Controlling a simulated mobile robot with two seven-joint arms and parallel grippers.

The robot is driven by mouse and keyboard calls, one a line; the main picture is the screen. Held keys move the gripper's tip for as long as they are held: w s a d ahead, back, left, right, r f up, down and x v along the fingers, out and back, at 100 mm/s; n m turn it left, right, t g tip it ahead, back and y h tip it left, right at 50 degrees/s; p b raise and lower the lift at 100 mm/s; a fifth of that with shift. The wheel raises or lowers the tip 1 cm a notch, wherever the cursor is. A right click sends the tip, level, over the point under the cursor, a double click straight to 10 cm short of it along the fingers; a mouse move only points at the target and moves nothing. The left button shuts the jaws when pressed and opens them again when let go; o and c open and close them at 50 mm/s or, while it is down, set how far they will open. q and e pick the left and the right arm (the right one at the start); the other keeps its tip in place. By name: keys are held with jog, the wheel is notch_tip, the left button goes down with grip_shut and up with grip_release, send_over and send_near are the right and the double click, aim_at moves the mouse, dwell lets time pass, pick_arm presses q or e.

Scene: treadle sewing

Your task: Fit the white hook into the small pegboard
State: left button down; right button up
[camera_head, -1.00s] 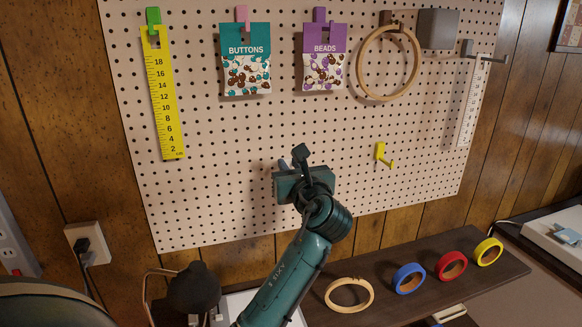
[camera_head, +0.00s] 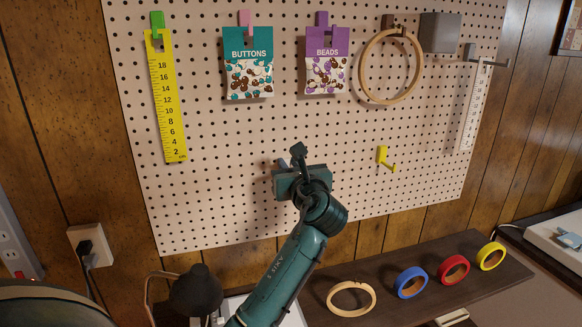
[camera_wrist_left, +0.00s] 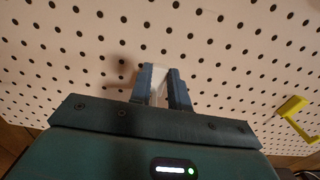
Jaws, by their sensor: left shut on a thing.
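The pegboard (camera_head: 220,140) fills the wall in front of me, white with rows of dark holes. My left gripper (camera_head: 283,164) is raised in front of its lower middle part. In the left wrist view my left gripper (camera_wrist_left: 163,85) points at the board and is shut on the white hook (camera_wrist_left: 158,83). Only a pale strip of the hook shows between the blue fingers. In the head view the hook is hidden by the gripper and wrist. I cannot tell whether the hook touches the board. My right gripper is not in view.
A yellow hook (camera_head: 384,158) sits on the board right of my gripper. Higher up hang a yellow ruler (camera_head: 168,105), a buttons packet (camera_head: 249,65), a beads packet (camera_head: 326,62) and a wooden hoop (camera_head: 364,84). Tape rolls (camera_head: 411,282) and another hoop (camera_head: 351,313) lie on the shelf below.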

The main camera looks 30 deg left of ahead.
pick_arm(q)
jog(key=c, duration=1.2)
grip_release()
jog(key=shift+c, duration=0.2)
jog(key=b+v, duration=0.2)
jog(key=v, duration=1.1)
jog(key=s+d+f+n+h, duration=0.15)
jog(key=f+h, duration=0.25)
jog(key=f, duration=0.5)
jog(key=d+f+n+h, duration=0.3)
jog(key=f, duration=0.5)
jog(key=s+d+f+n+h, duration=0.1)
jog(key=d+f+n+h, duration=0.2)
jog(key=f, duration=0.6)
jog(key=s+d+f+n+g+h, duration=0.1)
jog(key=s+d+f+n+h, duration=0.2)
jog(key=s+f+n, duration=1.1)
jog(key=s+n+h, duration=0.2)
jog(key=s+h, duration=0.1)
jog(key=shift+g+h, duration=0.3)
